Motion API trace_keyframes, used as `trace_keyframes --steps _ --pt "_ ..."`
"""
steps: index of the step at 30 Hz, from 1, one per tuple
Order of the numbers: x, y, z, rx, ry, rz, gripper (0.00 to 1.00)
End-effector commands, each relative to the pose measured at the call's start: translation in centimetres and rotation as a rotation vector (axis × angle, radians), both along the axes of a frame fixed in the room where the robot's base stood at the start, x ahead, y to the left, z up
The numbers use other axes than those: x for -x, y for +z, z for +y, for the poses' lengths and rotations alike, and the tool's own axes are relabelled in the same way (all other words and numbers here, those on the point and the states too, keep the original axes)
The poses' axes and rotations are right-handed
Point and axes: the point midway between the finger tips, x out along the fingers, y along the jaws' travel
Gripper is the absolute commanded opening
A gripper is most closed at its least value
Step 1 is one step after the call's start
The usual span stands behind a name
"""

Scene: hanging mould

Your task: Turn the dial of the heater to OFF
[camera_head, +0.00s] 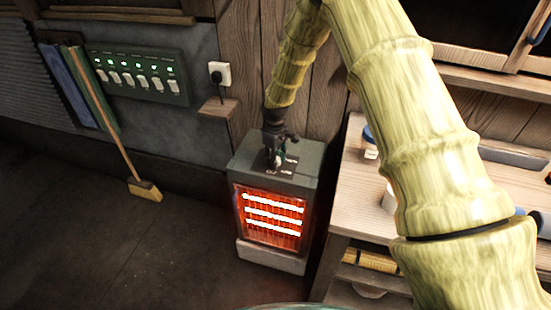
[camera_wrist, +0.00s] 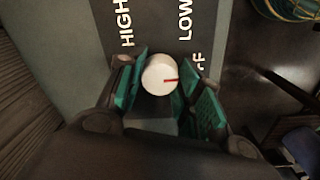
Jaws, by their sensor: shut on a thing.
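The heater (camera_head: 272,215) stands on the floor against the wall, with several bars glowing orange-white behind its front grille. Its dial (camera_wrist: 158,74) is a white round knob with a red mark. In the wrist view the mark points right, towards a label partly hidden by a finger, of which "FF" (camera_wrist: 201,61) shows. "HIGH" (camera_wrist: 126,22) and "LOW" (camera_wrist: 185,20) are printed above. My gripper (camera_head: 277,158) is on top of the heater, its green-padded fingers shut on the dial from both sides.
A wooden workbench (camera_head: 362,180) stands close on the right of the heater. A wall socket with a plug (camera_head: 219,74) and a small wooden shelf (camera_head: 218,107) are behind it. A broom (camera_head: 145,189) leans at left. The floor in front is clear.

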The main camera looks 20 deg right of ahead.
Motion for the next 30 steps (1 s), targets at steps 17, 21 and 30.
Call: trace_keyframes --steps 17,21,30 --pt "-0.19 0.14 0.01 -0.001 -0.039 -0.004 0.11" --pt "-0.18 0.13 0.0 0.0 -0.038 -0.004 0.53" --pt "-0.08 0.05 -0.01 0.0 -0.038 -0.002 0.58"
